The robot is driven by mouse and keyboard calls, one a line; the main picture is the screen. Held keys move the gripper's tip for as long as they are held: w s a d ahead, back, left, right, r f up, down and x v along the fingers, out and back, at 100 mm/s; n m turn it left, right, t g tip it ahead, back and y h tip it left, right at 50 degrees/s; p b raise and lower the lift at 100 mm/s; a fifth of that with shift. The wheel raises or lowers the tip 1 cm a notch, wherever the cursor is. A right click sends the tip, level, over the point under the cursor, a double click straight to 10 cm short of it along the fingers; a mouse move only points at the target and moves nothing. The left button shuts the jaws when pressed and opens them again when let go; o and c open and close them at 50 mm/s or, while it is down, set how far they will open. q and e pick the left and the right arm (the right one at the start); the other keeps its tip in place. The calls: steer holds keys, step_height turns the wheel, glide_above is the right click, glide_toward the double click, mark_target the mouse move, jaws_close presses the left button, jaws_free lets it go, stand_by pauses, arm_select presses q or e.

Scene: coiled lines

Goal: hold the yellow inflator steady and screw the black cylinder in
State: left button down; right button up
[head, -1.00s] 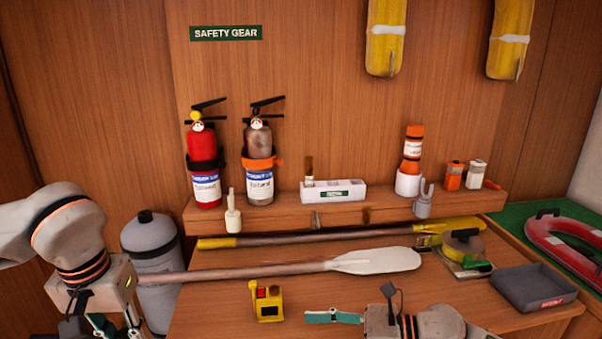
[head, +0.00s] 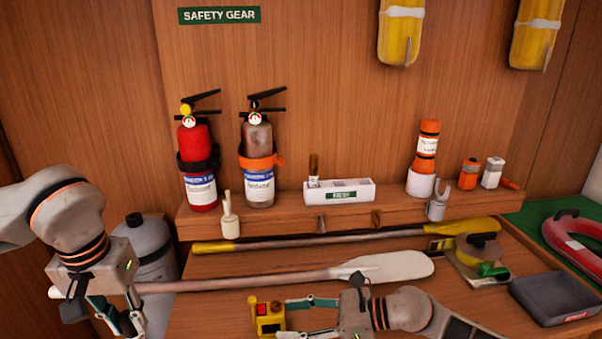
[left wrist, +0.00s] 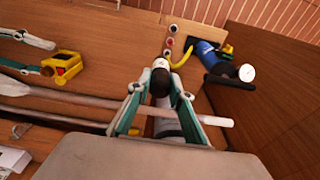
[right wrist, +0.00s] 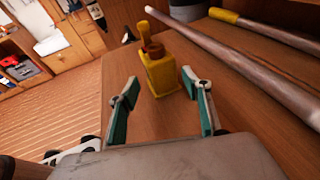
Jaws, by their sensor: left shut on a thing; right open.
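The yellow inflator (head: 268,319), with a red part on top, stands upright on the table at the lower middle of the head view. It also shows in the right wrist view (right wrist: 160,76) and the left wrist view (left wrist: 66,68). My right gripper (right wrist: 160,96) is open; its fingers point at the inflator, which stands just ahead of the fingertips and is not clasped. My left gripper (left wrist: 159,91) is shut on the black cylinder (left wrist: 160,82), which has a pale end, away to the left of the inflator. The fingertips' lower ends are cut off in the head view.
A white-bladed paddle (head: 390,268) lies behind the inflator, a yellow one (head: 470,229) farther back. A grey tank (head: 150,245) stands at the left. A grey tray (head: 560,300) and a yellow round item (head: 478,246) are at the right. A shelf with extinguishers runs behind.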

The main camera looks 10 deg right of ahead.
mark_target(276, 321)
arm_select(q)
steer(key=shift+f, duration=0.15)
arm_select(e)
steer(key=shift+x, duration=2.15)
steer(key=c, duration=1)
steer(key=shift+c, duration=0.2)
arm_select(q)
steer(key=shift+w+d, duration=0.1)
steer(key=w+d+r, duration=0.3)
steer(key=d, duration=0.5)
steer(key=w+d+r, duration=0.2)
steer(key=d+r, duration=0.2)
steer(key=d, duration=0.5)
steer(key=w+d+r, duration=0.3)
steer(key=d, duration=0.5)
step_height(276, 321, down, 6)
steer(key=shift+s+d, duration=0.15)
steer(key=shift+d, duration=0.05)
